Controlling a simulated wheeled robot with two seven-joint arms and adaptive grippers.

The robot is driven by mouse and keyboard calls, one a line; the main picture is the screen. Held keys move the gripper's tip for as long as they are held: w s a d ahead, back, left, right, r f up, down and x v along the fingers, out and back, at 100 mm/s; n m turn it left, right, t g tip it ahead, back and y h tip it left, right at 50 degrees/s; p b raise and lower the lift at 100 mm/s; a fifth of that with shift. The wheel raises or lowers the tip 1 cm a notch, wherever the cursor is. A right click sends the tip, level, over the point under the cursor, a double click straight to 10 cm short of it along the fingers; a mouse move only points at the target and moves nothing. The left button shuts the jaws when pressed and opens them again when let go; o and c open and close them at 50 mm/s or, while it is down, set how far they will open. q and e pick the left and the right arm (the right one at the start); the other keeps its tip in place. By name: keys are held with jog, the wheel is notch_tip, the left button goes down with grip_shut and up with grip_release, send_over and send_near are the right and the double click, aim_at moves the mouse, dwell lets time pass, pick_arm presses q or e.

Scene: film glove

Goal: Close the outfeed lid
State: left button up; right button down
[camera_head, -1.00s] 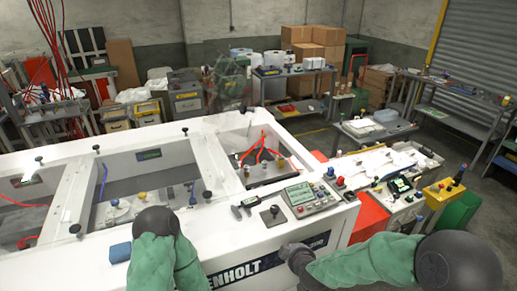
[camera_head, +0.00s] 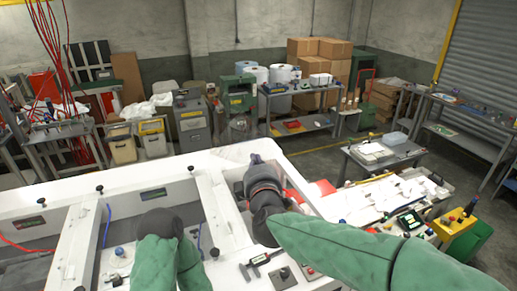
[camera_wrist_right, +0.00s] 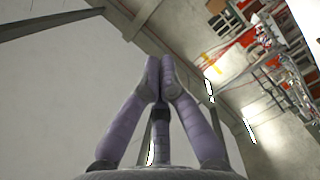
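My right gripper (camera_head: 256,160) reaches over the right-hand compartment of the white machine (camera_head: 150,172), near its back rim. In the right wrist view its purple fingers (camera_wrist_right: 160,62) are closed together at the tips, with nothing visible between them. A faint see-through panel (camera_head: 236,130) stands up behind the machine's back edge, close beyond the gripper; it may be the raised outfeed lid, but its outline is unclear. I cannot tell whether the gripper touches it. My left arm's green sleeve and dark joint show at the bottom; the left gripper is not visible.
Small black knobs (camera_head: 98,190) stick up along the machine's rim and crossbars. A black handheld tool (camera_head: 262,259) lies on the front deck. A cluttered white side surface (camera_head: 380,203) and a yellow control box (camera_head: 455,224) stand to the right.

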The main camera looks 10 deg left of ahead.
aim_at(264, 147)
jog(key=p+x, duration=0.1)
jog(key=x, duration=0.7)
jog(key=shift+w+a+f+p, duration=0.15)
jog(key=shift+w+p, duration=0.15)
jog(key=shift+p, duration=0.05)
jog(key=shift+w, duration=0.3)
jog(key=w+d, duration=0.1)
jog(key=w+d+f, duration=0.1)
jog(key=shift+w+d+f, duration=0.1)
jog(key=shift+w+d, duration=0.1)
jog(key=shift+d, duration=0.3)
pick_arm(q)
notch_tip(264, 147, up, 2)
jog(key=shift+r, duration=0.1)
pick_arm(e)
jog(key=shift+s, duration=0.1)
